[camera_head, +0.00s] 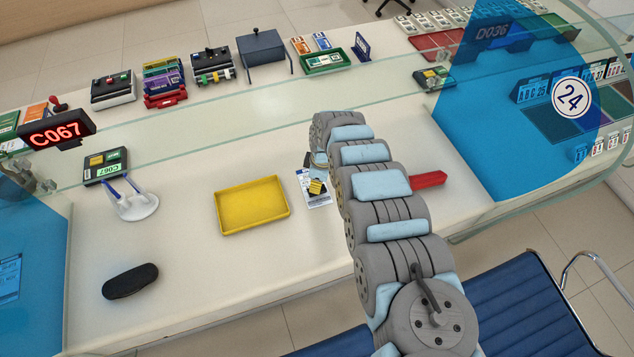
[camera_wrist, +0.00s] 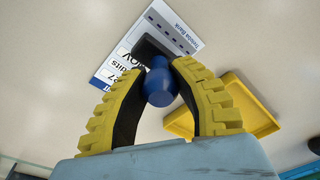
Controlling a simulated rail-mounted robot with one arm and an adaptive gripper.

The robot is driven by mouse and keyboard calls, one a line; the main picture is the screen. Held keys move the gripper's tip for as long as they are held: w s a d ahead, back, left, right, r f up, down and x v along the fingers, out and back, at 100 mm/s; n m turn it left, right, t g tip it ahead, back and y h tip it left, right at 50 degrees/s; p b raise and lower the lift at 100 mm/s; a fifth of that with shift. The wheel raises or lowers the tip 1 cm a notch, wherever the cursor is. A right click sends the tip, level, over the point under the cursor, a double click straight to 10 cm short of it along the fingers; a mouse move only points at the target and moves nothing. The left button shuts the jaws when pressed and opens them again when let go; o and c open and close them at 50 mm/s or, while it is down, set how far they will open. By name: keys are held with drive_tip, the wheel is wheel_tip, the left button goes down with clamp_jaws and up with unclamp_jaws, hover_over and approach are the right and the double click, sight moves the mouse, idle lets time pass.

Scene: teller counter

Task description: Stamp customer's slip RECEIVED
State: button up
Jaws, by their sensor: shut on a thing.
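The customer's slip (camera_wrist: 176,22), a white sheet with a blue-grey header and printed lines, lies on the counter; it also shows in the head view (camera_head: 318,199), partly hidden by my gripper. My gripper (camera_wrist: 160,70) has yellow ribbed fingers shut on a stamp (camera_wrist: 158,88) with a round blue handle and a dark base. The stamp is over the slip and covers part of it. I cannot tell whether its base touches the paper. In the head view my gripper (camera_head: 316,187) is small and the stamp cannot be made out. Any stamp mark is hidden.
A yellow tray (camera_head: 253,206) lies left of the slip. A red block-like object (camera_head: 428,179) is right of my arm. A pen stand (camera_head: 135,200) and dark oval object (camera_head: 130,281) are further left. A clear glass screen crosses behind; blue panels stand at both sides.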

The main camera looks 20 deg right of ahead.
drive_tip(key=shift+f, duration=0.65)
idle(1.9)
clamp_jaws()
drive_tip(key=shift+r+p, duration=3.05)
drive_tip(key=shift+r, duration=0.5)
